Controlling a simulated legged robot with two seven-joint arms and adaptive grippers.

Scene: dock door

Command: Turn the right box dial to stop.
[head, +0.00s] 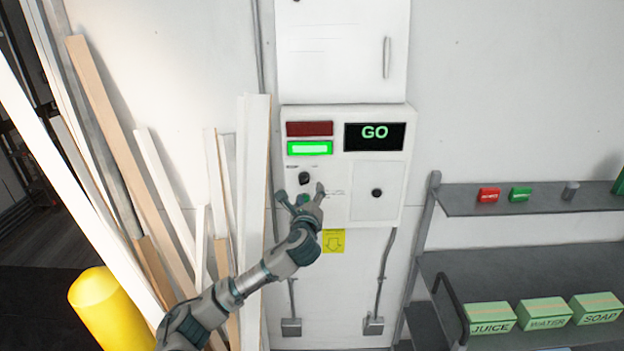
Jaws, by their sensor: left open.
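A white control box (345,112) is on the wall in the middle of the view. Its display (374,136) reads GO in green. A green lamp (310,148) is lit below a dark red lamp (309,129). A black dial (304,178) sits on the box's lower left face; its small markings are too small to read. My left gripper (301,192) is open and empty, just below the dial in the picture, fingers spread to either side. I cannot tell whether it touches the box. My right gripper is not in view.
A round black knob (376,193) is on a panel at the box's lower right. Planks (256,200) lean at the left near a yellow post (105,305). A shelf (460,199) with goods stands at the right.

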